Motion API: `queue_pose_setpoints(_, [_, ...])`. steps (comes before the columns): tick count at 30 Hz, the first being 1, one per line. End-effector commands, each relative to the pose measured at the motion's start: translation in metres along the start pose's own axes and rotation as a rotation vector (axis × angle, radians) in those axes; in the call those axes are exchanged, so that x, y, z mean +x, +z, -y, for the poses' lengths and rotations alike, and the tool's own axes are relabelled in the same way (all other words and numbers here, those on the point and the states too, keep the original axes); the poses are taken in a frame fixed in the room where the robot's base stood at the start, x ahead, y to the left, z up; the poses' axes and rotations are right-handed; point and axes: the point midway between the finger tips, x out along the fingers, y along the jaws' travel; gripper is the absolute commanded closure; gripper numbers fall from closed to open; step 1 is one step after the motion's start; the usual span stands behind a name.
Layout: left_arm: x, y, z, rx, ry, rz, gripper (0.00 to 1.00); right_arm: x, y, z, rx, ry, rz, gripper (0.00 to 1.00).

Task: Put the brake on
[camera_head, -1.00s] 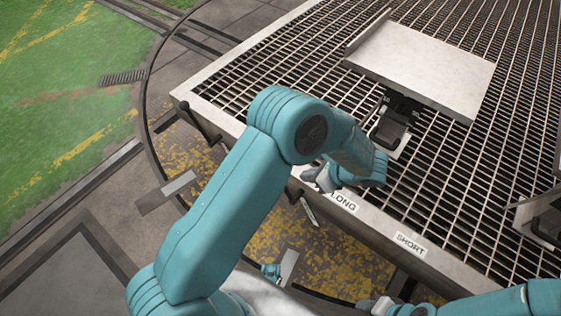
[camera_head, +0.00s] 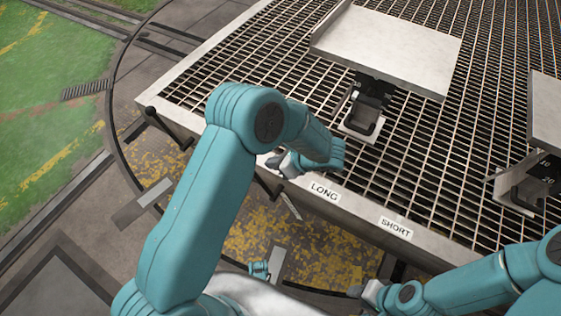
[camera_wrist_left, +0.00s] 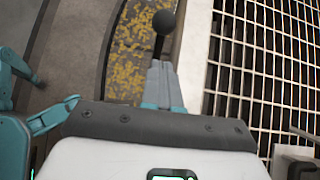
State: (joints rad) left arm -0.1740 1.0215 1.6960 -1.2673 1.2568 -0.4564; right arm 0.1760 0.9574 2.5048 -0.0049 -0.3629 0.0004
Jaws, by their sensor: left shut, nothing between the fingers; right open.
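A lever with a black ball knob (camera_head: 151,111) stands at the left corner of the grated deck's front edge. Its knob and dark stem also show in the left wrist view (camera_wrist_left: 164,21), just past the fingertips. My left gripper (camera_head: 280,163) is over the deck's front edge, right of the knob and left of the LONG label. Its grey fingers (camera_wrist_left: 160,72) are shut and empty, pointing towards the knob; I cannot tell whether they touch the stem. My right gripper (camera_head: 365,291) is open, low in front of the deck. No label marks the lever as the brake.
LONG (camera_head: 325,192) and SHORT (camera_head: 396,228) labels sit on the deck's front edge. A pale plate (camera_head: 390,48) with a dark numbered pedal-like unit (camera_head: 367,105) stands on the grating; a similar unit (camera_head: 525,180) is at right. Yellow-flecked ground lies below the edge.

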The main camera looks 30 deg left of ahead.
Motion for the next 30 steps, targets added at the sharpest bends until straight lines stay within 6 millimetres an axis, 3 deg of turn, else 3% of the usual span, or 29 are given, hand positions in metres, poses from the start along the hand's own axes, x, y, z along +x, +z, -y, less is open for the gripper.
queue_pose_setpoints(1, [0.015,-0.002,0.0,0.0,0.004,0.0,1.0,0.006,0.0,-0.002,0.0,0.0,0.0,0.57])
queue_pose_setpoints(6, [0.049,0.0,0.001,-0.001,0.003,0.0,1.0,0.014,0.0,-0.005,0.0,0.0,0.0,0.57])
queue_pose_setpoints(12, [0.071,0.013,0.001,-0.002,0.002,-0.001,1.0,0.019,0.0,-0.007,0.0,0.0,0.0,0.57])
queue_pose_setpoints(30, [0.078,0.018,0.002,0.0,0.001,-0.009,1.0,0.019,0.0,-0.007,0.0,0.0,0.0,0.57])
